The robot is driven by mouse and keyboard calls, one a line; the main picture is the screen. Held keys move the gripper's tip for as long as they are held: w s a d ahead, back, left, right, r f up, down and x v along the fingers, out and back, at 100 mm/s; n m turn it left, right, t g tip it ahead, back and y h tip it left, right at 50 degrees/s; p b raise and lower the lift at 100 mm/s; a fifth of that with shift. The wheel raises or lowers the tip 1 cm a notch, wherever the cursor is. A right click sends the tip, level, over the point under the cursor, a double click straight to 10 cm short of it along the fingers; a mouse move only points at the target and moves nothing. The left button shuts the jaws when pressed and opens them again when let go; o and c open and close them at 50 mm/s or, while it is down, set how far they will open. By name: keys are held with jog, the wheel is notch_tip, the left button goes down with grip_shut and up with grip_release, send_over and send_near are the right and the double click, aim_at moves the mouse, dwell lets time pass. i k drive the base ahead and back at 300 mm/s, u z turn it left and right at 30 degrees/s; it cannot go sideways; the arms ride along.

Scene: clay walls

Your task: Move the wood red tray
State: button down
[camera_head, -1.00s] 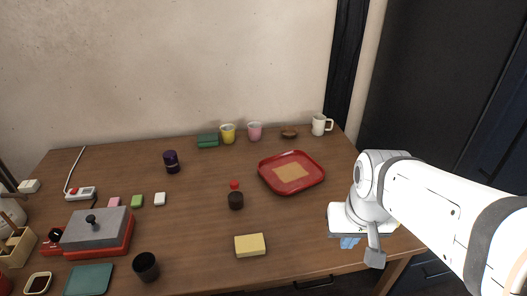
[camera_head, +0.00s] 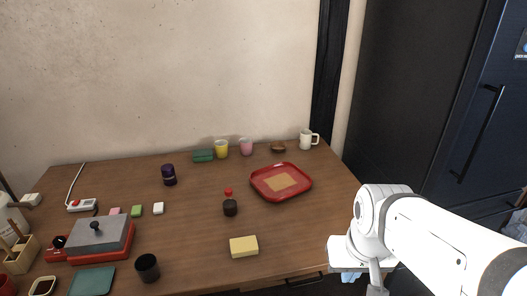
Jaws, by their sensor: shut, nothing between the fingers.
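The red tray (camera_head: 298,193) with a wood-coloured square in its middle lies flat on the right part of the brown table, near the wall side. Nothing stands on it. My gripper (camera_head: 376,290) is at the lower right, at the picture's bottom edge, in front of the table's right front corner and well apart from the tray. It is shut and holds nothing. Its fingertips are partly cut off by the frame.
A dark bottle with a red cap (camera_head: 230,207) stands left of the tray, and a yellow block (camera_head: 244,246) lies nearer the front. Cups (camera_head: 246,147), a brown bowl (camera_head: 278,147) and a white mug (camera_head: 306,140) stand behind. The table (camera_head: 290,235) is bare before the tray.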

aim_at(278, 182)
jog(key=u, duration=0.05)
jog(key=i, duration=0.9)
jog(key=u, duration=0.45)
